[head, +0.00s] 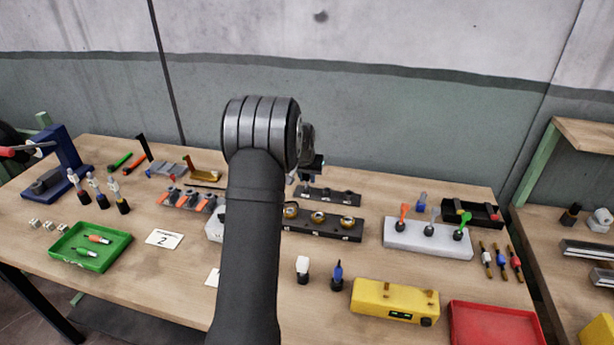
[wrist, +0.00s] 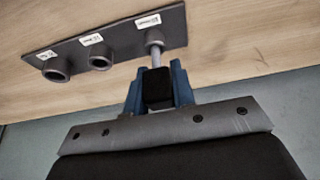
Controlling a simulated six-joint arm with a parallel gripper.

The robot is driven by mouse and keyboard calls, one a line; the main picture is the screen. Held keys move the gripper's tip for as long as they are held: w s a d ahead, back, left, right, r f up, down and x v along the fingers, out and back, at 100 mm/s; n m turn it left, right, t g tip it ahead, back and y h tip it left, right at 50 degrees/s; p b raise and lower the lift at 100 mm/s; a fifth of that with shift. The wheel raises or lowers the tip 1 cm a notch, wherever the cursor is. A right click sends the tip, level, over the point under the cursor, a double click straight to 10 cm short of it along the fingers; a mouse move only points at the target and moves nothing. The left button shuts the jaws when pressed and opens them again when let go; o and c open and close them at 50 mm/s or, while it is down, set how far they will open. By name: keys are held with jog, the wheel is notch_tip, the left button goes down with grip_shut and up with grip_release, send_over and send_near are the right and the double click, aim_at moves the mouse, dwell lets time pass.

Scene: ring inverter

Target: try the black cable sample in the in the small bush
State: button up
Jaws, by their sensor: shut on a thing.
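My gripper (wrist: 158,88) is shut on the black cable sample (wrist: 158,90), a black block with a thin grey rod reaching away from the jaws. The dark bush plate (wrist: 120,52) in the wrist view has three round bushes with white labels. The rod meets the mouth of the smallest-looking bush (wrist: 153,38), at the right end. How far it is inside cannot be told. In the head view, my gripper (head: 311,178) is over the rear dark strip (head: 340,197), partly hidden by my arm; the sample cannot be made out there.
In front of the strip is a dark block with brass rings (head: 335,226). A white stand (head: 428,240) with coloured handles is right. A yellow box (head: 394,302), red tray (head: 495,325) and green tray (head: 110,250) lie nearer. Bare wood lies around the card (head: 164,238).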

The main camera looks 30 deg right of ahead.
jog(key=shift+f, duration=0.4)
dwell(0.4)
jog(key=shift+r, duration=0.15)
dwell(0.8)
jog(key=shift+r, duration=3.2)
